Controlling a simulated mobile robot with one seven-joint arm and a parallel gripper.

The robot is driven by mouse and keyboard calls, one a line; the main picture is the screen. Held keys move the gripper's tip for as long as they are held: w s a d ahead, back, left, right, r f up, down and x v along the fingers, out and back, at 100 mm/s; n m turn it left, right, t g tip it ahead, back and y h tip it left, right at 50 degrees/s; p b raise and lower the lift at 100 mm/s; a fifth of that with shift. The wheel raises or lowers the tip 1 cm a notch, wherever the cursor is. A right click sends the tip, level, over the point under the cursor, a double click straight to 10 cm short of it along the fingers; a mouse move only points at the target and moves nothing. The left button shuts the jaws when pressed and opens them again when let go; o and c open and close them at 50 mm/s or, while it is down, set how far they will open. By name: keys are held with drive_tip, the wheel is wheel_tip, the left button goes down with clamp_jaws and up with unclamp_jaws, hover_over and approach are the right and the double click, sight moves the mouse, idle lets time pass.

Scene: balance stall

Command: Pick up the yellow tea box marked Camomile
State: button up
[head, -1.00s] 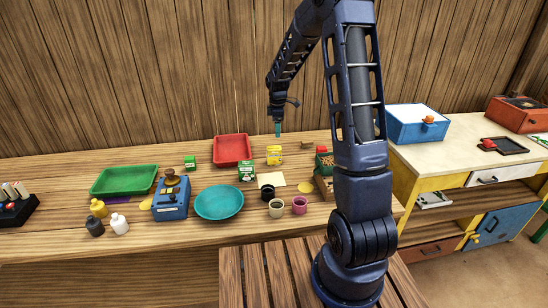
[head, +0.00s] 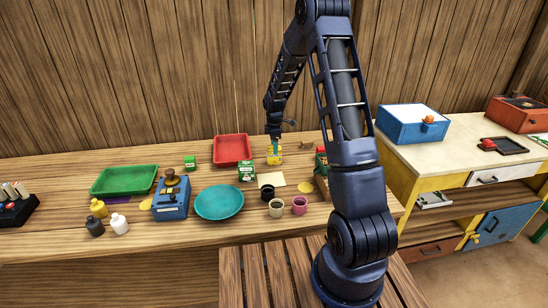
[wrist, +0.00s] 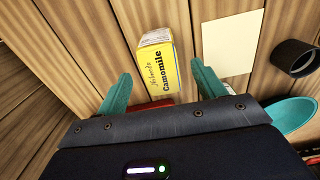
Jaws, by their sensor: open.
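The yellow tea box (head: 274,158) stands on the wooden bench, right of the red tray. In the wrist view the tea box (wrist: 158,68) shows its yellow face with the word Camomile and a pale side. My gripper (head: 274,147) is right at the box in the head view and hides part of it. In the wrist view my gripper (wrist: 161,85) is open, with one teal finger on either side of the lower part of the box and gaps between. Nothing is held.
A green box (head: 247,171) stands just in front left of the tea box. A red tray (head: 232,149) lies to the left. A cream sheet (head: 271,180), a black cup (head: 267,192) and a teal bowl (head: 219,202) are nearer the front.

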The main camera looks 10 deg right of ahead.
sight(272, 160)
wheel_tip(272, 160, down, 4)
drive_tip(key=shift+f, duration=0.2)
drive_tip(key=shift+c, duration=0.4)
drive_tip(key=c, duration=1)
drive_tip(key=shift+r, duration=0.1)
